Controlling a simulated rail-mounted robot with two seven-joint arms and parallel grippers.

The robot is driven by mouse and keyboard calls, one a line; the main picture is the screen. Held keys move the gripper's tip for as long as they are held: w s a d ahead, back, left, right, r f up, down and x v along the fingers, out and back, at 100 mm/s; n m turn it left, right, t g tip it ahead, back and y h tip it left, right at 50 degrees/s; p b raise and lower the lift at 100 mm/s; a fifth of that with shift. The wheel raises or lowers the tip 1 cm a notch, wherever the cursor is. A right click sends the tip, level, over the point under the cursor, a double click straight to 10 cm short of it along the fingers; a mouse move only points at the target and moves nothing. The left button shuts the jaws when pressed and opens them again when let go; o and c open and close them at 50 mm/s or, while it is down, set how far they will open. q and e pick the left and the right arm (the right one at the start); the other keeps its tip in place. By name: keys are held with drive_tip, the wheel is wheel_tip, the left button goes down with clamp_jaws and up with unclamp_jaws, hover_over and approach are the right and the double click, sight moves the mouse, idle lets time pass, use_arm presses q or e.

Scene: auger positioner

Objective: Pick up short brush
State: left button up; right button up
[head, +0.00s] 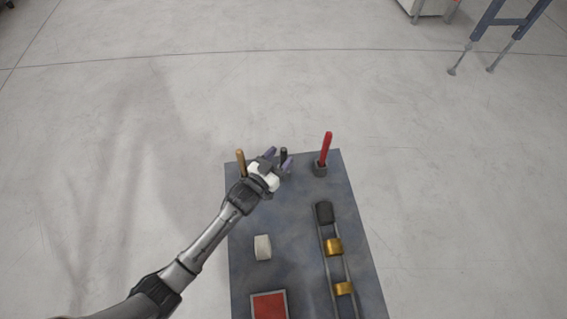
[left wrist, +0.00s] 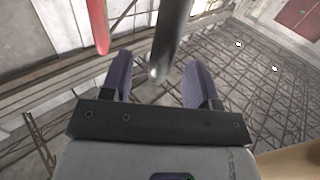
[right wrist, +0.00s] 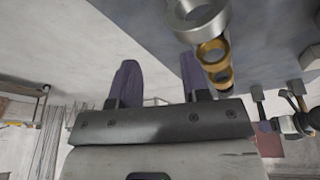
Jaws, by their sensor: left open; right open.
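Three upright handles stand at the far end of the grey-blue board: a tan one (head: 240,161), a short black one (head: 284,154) and a longer red one (head: 326,149). The black one looks the shortest; no bristles show on any. My left gripper (head: 277,155) is open at the black handle. In the left wrist view the dark handle (left wrist: 173,38) rises between and just beyond the open fingers (left wrist: 157,83), with a visible gap each side. My right gripper (right wrist: 160,80) is open and empty, seen only in its wrist view.
The red handle sits in a dark holder (head: 320,169).

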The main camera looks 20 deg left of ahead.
use_arm(q)
drive_tip(key=x, duration=0.4)
drive_tip(key=shift+r+b, duration=0.15)
drive_tip(key=shift+b, duration=0.15)
drive_tip(key=shift+c, duration=0.4)
clamp_jaws()
drive_tip(key=shift+r, duration=0.1)
